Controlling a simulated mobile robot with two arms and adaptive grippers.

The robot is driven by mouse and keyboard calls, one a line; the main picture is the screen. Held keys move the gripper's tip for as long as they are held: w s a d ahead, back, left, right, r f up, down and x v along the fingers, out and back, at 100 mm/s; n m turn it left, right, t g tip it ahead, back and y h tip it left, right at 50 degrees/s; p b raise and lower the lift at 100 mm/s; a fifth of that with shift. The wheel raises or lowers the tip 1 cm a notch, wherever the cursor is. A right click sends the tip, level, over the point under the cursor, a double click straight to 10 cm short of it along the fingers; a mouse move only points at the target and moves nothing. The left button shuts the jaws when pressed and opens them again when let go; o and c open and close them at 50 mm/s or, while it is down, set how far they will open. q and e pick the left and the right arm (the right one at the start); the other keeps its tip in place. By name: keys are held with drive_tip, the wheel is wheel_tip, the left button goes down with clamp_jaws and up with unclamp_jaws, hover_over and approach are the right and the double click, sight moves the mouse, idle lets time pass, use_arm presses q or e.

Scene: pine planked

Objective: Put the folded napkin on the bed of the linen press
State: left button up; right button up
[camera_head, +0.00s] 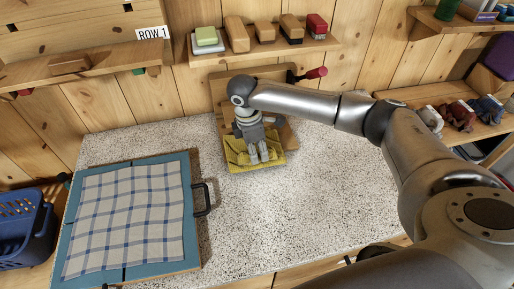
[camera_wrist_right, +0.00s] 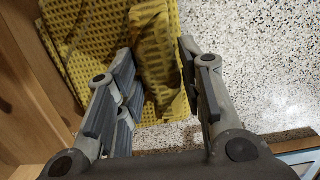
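The folded napkin (camera_head: 236,158) is yellow, with a waffle weave, and lies at the back of the speckled counter. It also shows in the right wrist view (camera_wrist_right: 88,40), with part of it between my fingers. My right gripper (camera_head: 258,154) points down over the napkin; in the right wrist view its fingers (camera_wrist_right: 156,75) are spread apart. The wooden thing with an upright board (camera_head: 222,88) and a red-handled lever (camera_head: 315,73) behind the napkin looks like the linen press. The napkin and arm hide most of its lower part. My left gripper is not in view.
A blue-edged board (camera_head: 193,240) with a checked cloth (camera_head: 128,215) and a black handle (camera_head: 203,199) lies at the left. A blue basket (camera_head: 22,230) stands beyond it. A shelf (camera_head: 262,48) of brushes and blocks hangs above. The counter (camera_head: 300,215) is clear at the front right.

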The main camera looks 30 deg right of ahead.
drive_tip(key=shift+o, duration=1)
drive_tip(key=shift+r, duration=0.1)
